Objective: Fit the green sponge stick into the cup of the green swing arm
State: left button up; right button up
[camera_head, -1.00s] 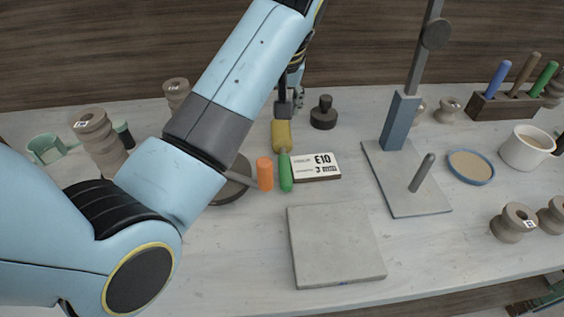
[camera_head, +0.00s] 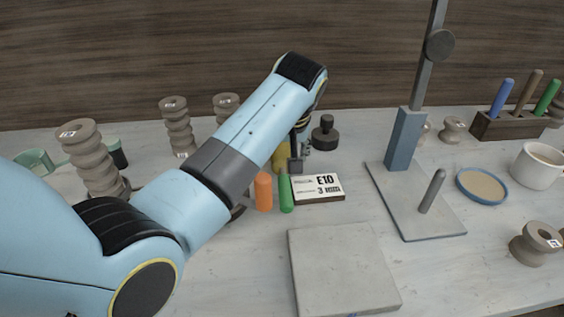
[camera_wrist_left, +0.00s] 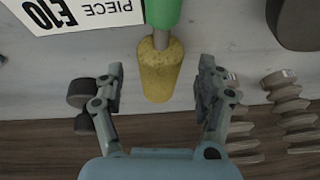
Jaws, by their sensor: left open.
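The green sponge stick lies on the table in the head view, its green handle (camera_head: 285,194) toward me and its yellow sponge (camera_head: 279,160) partly hidden by my left arm. In the left wrist view its yellow sponge (camera_wrist_left: 160,78) lies between the two fingers and the green handle (camera_wrist_left: 163,12) is at the top edge. My left gripper (camera_head: 296,162) is open over the sponge end, one finger each side, apart from it. A pale green cup-shaped thing (camera_head: 33,161) stands at the far left; I cannot tell whether it belongs to the swing arm. My right gripper is not in view.
A dark knobbed piece (camera_head: 325,134) stands behind. Clay spools (camera_head: 95,160) stand at left. A grey slab (camera_head: 345,268) lies in front; a stand with a grey base (camera_head: 400,200) is to the right.

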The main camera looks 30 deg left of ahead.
pick_arm(q)
jog(key=shift+x, duration=1.05)
jog(key=shift+c, duration=0.2)
jog(key=c, duration=1.3)
jog(key=shift+r, duration=0.1)
jog(key=shift+c, duration=0.2)
